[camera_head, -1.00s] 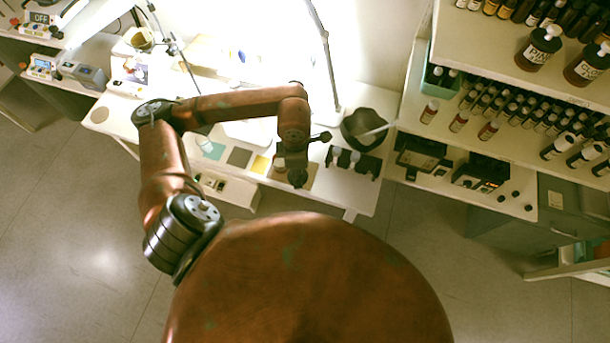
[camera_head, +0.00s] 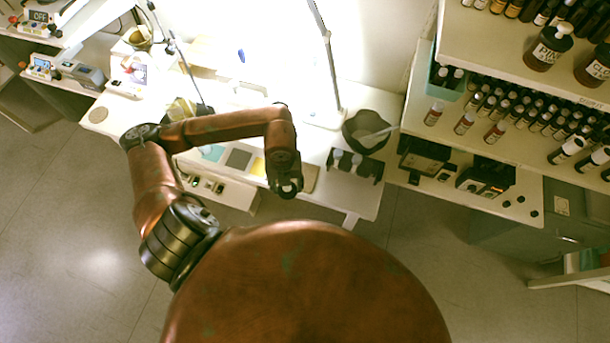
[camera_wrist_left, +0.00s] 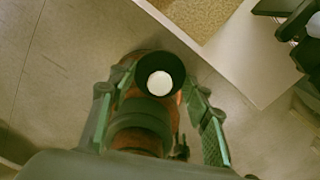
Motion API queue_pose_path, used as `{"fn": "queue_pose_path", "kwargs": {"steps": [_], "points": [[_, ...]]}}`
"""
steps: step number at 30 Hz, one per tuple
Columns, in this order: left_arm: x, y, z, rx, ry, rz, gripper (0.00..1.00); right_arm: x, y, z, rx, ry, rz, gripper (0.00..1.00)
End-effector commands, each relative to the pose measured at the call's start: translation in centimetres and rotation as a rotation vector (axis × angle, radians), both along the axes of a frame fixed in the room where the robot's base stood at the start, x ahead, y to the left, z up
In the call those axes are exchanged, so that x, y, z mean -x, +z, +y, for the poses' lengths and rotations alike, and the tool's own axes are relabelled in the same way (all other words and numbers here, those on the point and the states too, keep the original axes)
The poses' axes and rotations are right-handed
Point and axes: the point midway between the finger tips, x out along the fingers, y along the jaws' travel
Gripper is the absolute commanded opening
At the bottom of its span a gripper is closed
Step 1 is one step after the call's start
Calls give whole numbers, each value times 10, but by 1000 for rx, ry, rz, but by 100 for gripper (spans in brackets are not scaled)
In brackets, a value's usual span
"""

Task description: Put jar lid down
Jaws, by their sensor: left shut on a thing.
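The jar lid (camera_wrist_left: 146,82) shows in the left wrist view as a round dark cap with a pale disc in its middle. My left gripper (camera_wrist_left: 158,80) is shut on it, with a green-padded finger on each side. In the head view my left gripper (camera_head: 287,187) is near the front edge of the white bench (camera_head: 330,205), by a tan square mat (camera_head: 309,178). The lid is too small there to make out clearly. In the left wrist view the floor and my copper body show beyond the lid. My right gripper is not in view.
A dark bowl (camera_head: 366,131) and a black rack (camera_head: 354,167) with white-capped items stand right of my gripper. Coloured squares, including a grey one (camera_head: 239,158), lie to its left. A lamp stand (camera_head: 329,75) rises behind. Shelves of bottles (camera_head: 505,105) fill the right.

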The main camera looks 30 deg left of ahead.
Motion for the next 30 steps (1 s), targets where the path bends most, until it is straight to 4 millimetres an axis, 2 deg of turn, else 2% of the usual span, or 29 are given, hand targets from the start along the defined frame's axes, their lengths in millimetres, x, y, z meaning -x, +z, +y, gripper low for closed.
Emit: {"fn": "queue_pose_path", "kwargs": {"steps": [1, 8, 12, 15, 23, 30], "points": [[-14, -5, 0, 2, 3, 0, 28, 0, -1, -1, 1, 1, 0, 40], [-68, -30, 3, 1, 1, 0, 28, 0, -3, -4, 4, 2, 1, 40], [-88, -58, 4, 1, 0, 3, 28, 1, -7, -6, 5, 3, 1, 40], [-99, -72, 5, 1, -2, 2, 28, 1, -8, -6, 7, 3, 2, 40], [-112, -86, 6, 0, -4, 0, 28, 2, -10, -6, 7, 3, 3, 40], [-114, -116, 6, 0, -4, 2, 28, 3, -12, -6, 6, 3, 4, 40]]}}
